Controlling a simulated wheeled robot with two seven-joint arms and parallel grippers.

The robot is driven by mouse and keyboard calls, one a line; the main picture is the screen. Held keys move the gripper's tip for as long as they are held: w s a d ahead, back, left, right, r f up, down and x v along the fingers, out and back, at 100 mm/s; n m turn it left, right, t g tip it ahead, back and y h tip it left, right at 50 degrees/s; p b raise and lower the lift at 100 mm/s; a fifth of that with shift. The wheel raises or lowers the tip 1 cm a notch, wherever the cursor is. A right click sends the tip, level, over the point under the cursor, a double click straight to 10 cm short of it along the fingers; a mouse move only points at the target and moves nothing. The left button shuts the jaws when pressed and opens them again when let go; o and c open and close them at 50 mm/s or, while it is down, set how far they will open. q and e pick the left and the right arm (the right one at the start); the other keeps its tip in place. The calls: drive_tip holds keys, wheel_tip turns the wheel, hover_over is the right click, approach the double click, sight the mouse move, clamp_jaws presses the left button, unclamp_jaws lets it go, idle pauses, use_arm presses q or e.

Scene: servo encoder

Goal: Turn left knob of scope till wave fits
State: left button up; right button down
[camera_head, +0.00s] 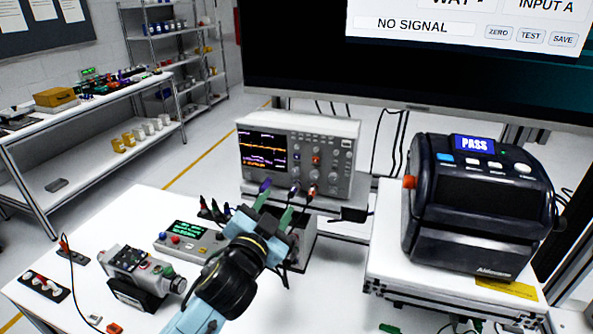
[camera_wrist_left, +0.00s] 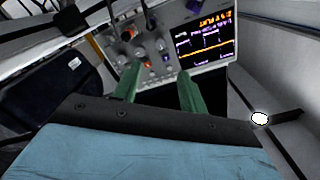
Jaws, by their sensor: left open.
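The scope (camera_head: 345,158) stands on a raised support at the back of the white table, with a lit screen (camera_head: 264,151) at its left and several knobs and cable sockets at its right. I cannot tell which small knob is the left knob. My left gripper (camera_head: 275,204) is open and empty, its two green fingers pointing up at the scope's lower front. In the left wrist view the scope appears upside down, its knob panel (camera_wrist_left: 150,38) beyond the spread fingertips of the gripper (camera_wrist_left: 158,71). The fingers look apart from the knobs. My right gripper is not in view.
A black device (camera_head: 478,215) reading PASS stands at the right. A large monitor (camera_head: 420,75) showing NO SIGNAL hangs behind. A small box with a green display (camera_head: 187,233) and a grey unit (camera_head: 140,270) stand left of my arm. Cables hang near the scope's front.

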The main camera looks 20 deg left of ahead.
use_arm(q)
approach(295, 173)
drive_tip(key=w+p, duration=0.1)
drive_tip(key=w, duration=0.6)
drive_tip(key=shift+w+d, duration=0.15)
drive_tip(key=shift+w, duration=0.5)
clamp_jaws()
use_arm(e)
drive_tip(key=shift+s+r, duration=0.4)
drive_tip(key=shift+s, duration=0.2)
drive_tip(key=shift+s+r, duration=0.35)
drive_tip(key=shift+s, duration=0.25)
